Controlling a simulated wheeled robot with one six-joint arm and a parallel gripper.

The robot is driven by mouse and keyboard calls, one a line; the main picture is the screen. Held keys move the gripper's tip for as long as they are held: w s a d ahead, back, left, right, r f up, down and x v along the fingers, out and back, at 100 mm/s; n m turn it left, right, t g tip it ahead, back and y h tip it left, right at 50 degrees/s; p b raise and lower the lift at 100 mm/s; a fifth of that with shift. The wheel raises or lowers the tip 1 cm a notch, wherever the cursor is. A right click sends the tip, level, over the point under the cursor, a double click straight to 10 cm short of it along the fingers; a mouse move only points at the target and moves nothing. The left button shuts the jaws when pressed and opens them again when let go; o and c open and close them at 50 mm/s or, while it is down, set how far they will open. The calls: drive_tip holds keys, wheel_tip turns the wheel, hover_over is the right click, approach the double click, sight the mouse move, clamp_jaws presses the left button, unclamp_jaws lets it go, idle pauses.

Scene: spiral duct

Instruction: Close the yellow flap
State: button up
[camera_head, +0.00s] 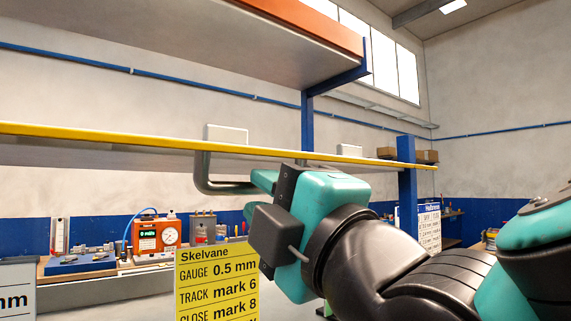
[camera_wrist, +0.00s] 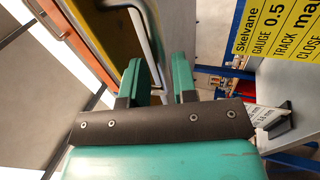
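The yellow flap shows in the head view as a long panel with a yellow edge (camera_head: 120,138), roughly level across the picture. A grey bent handle (camera_head: 205,178) hangs under it. My gripper (camera_head: 262,182) is beside the right end of this handle, just below the flap. In the wrist view, the two green fingers (camera_wrist: 158,80) stand apart. A yellow edge and a dark curved bar (camera_wrist: 152,28) show beyond them. I cannot tell whether the handle lies between the fingers. The wrist hides part of the flap's underside in the head view.
An orange-edged shelf (camera_head: 305,22) hangs above, on blue posts (camera_head: 308,125). A yellow Skelvane sign (camera_head: 216,285) reads gauge 0.5 mm, track mark 6, close mark 8. A bench with a red gauge box (camera_head: 157,236) stands behind. Cardboard boxes (camera_head: 428,156) are at the right.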

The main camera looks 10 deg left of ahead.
sight(257, 190)
drive_tip(key=shift+p+x, duration=0.45)
drive_tip(key=shift+x, duration=1.15)
clamp_jaws()
drive_tip(key=shift+r, duration=0.1)
